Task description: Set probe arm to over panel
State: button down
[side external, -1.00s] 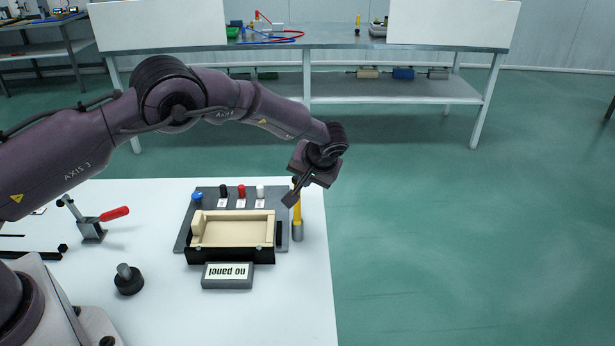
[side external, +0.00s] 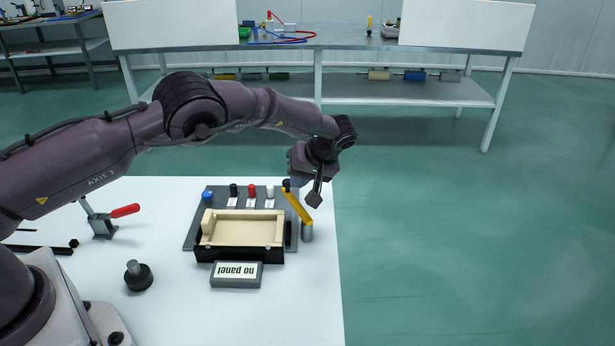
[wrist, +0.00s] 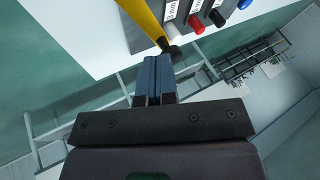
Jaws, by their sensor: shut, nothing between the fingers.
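The probe arm (side external: 298,206) is a yellow bar on a grey post (side external: 307,234) at the right of the panel fixture. It slants from the post up and left to a dark tip by the fixture's back right corner, not across the cream nest (side external: 243,228). The nest looks empty. My gripper (side external: 314,200) is shut and empty, just right of the yellow bar. In the wrist view, its closed fingers (wrist: 155,68) lie close to the dark tip of the yellow bar (wrist: 146,20); I cannot tell if they touch.
A "no panel" sign (side external: 236,274) stands before the nest. Blue, black, red and white knobs (side external: 252,191) line the fixture's back. A toggle clamp with red handle (side external: 124,211) and a black knob (side external: 138,275) stand left. The table's right edge is close to the post.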

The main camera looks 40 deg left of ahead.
jog(key=s+n+g, duration=0.1)
jog(key=n, duration=0.1)
jog(key=s+a+n+g, duration=0.1)
jog(key=shift+s+a+n+h, duration=0.1)
jog(key=shift+s+n+h, duration=0.1)
jog(key=shift+n+h, duration=0.2)
jog(key=s+n+g+h, duration=0.1)
jog(key=s+n, duration=0.1)
jog(key=shift+a+n+g, duration=0.1)
jog(key=shift+n+g, duration=0.2)
jog(key=s+n+h, duration=0.1)
jog(key=n, duration=0.1)
jog(key=shift+s+n+g, duration=0.3)
jog(key=shift+g, duration=0.1)
jog(key=shift+s+d+n+g+h, duration=0.25)
jog(key=shift+s+n+h, duration=0.15)
jog(key=shift+n, duration=0.3)
jog(key=shift+s+d+n+g+h, duration=0.15)
jog(key=shift+s+d+n+h, duration=0.25)
jog(key=shift+n, duration=0.3)
jog(key=shift+s+a, duration=0.1)
jog(key=shift+a, duration=0.05)
